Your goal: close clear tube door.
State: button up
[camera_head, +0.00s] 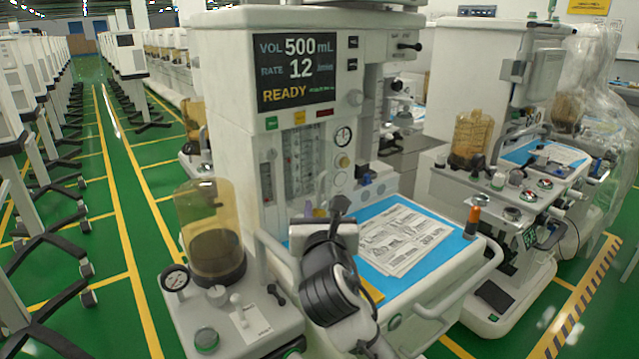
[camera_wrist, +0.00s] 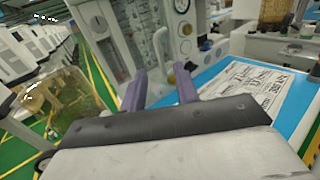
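The anaesthesia cart in front of me has a panel with upright clear tubes (camera_head: 299,162) below its dark display. The tube panel also shows beyond my fingers in the wrist view (camera_wrist: 157,42). I cannot make out the clear door's edge or how far it stands open. My gripper (camera_head: 321,209) is in front of and below the tube panel, above the cart's work surface. In the wrist view its two purple fingers (camera_wrist: 160,78) stand apart with nothing between them. They appear apart from the panel. My wrist hides part of the cart's lower front.
Printed sheets (camera_head: 404,240) lie on the blue mat (camera_head: 372,212) right of my gripper. An amber canister (camera_head: 212,232) and a gauge (camera_head: 175,279) stand at the left. A rail (camera_head: 462,290) runs along the tray's front. Another cart (camera_head: 500,190) stands at the right.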

aim_at(319, 193)
jog(key=w+p, duration=0.1)
jog(key=w, duration=0.4)
jog(key=shift+w+a+f, duration=0.1)
jog(key=shift+w+a, duration=0.05)
jog(key=shift+w, duration=0.15)
grip_shut()
